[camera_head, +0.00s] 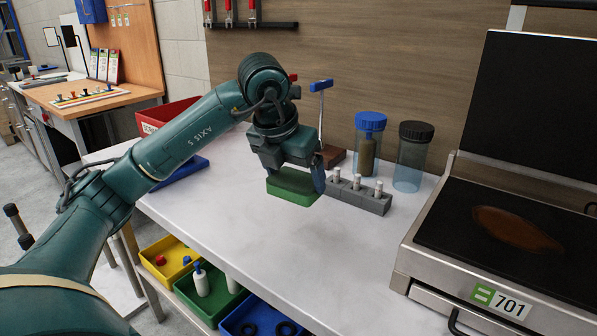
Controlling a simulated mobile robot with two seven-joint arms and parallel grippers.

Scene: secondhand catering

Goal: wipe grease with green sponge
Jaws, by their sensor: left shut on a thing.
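The green sponge (293,187) is a flat block over the white table's back part. My left gripper (294,176) points down and is shut on the green sponge, its fingers at the sponge's sides. I cannot tell whether the sponge touches the table. The grease (517,230) is a brown oval patch on the dark plate of the grill (437,228) at the right. The grill's lid stands open. My right gripper is not in view.
A grey block with white pegs (370,200) stands right of the sponge. A blue-lidded jar (369,145) and a black-lidded jar (410,157) stand behind it. A red bin (172,115) is behind my arm.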

